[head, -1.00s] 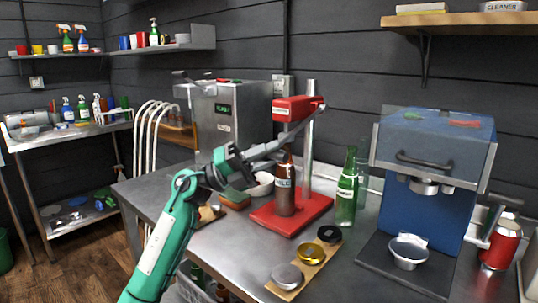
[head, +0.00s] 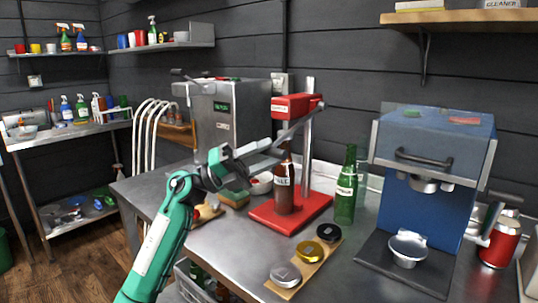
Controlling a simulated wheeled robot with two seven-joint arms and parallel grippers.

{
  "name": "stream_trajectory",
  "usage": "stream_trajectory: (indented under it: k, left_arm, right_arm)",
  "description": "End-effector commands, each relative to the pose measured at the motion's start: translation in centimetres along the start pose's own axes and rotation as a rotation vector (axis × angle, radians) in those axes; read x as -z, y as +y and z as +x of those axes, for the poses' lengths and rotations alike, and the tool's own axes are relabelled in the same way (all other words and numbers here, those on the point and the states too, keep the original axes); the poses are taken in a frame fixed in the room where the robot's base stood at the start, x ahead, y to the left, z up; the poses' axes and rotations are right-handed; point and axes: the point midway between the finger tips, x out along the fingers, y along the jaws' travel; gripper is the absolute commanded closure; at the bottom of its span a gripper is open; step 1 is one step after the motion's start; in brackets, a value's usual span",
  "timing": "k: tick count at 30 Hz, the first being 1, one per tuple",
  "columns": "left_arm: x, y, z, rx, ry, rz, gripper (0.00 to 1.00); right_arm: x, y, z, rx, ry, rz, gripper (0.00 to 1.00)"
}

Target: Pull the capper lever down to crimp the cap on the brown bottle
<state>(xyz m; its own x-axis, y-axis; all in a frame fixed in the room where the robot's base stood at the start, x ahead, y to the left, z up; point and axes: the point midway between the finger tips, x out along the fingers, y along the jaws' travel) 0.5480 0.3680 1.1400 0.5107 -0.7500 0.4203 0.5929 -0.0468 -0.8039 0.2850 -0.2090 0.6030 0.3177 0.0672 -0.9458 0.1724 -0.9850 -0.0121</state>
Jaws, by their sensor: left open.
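The red capper (head: 290,104) has a metal post (head: 308,150) and a red base (head: 312,205) on the steel table. Its grey lever (head: 300,124) slopes down and to the left from the head, in front of the bottle's neck. The brown bottle (head: 284,197) stands upright on the base under the head. Its top and any cap are hidden by the lever and head. My left gripper (head: 262,149) is open near the lever's lower end, left of the bottle. I cannot tell whether it touches the lever. My right gripper is out of view.
A green bottle (head: 346,192) stands just right of the capper. A wooden board (head: 296,272) with silver, gold and black lids lies in front. A blue machine (head: 428,170) fills the right. A steel box (head: 222,120) stands behind my left gripper.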

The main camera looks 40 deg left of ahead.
Motion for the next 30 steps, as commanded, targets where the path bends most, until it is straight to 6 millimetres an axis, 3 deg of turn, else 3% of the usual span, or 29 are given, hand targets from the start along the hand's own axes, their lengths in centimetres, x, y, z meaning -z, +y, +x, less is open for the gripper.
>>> stream_trajectory:
  k: [6, 15, 21, 30]
  left_arm:
    - [0.1, 0.3, -4.8, -0.004, -0.003, -0.002, 0.59]
    - [0.0, 0.2, -10.8, -0.003, -0.003, -0.001, 0.59]
    - [0.0, 0.1, -12.4, -0.002, -0.001, -0.001, 0.59]
    - [0.0, 0.1, -12.6, -0.002, 0.000, 0.000, 0.59]
  right_arm:
    - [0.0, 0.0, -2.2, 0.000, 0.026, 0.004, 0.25]
    - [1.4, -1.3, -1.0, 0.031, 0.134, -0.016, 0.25]
    - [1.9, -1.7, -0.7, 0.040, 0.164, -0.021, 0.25]
    - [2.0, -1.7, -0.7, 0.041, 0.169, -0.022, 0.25]
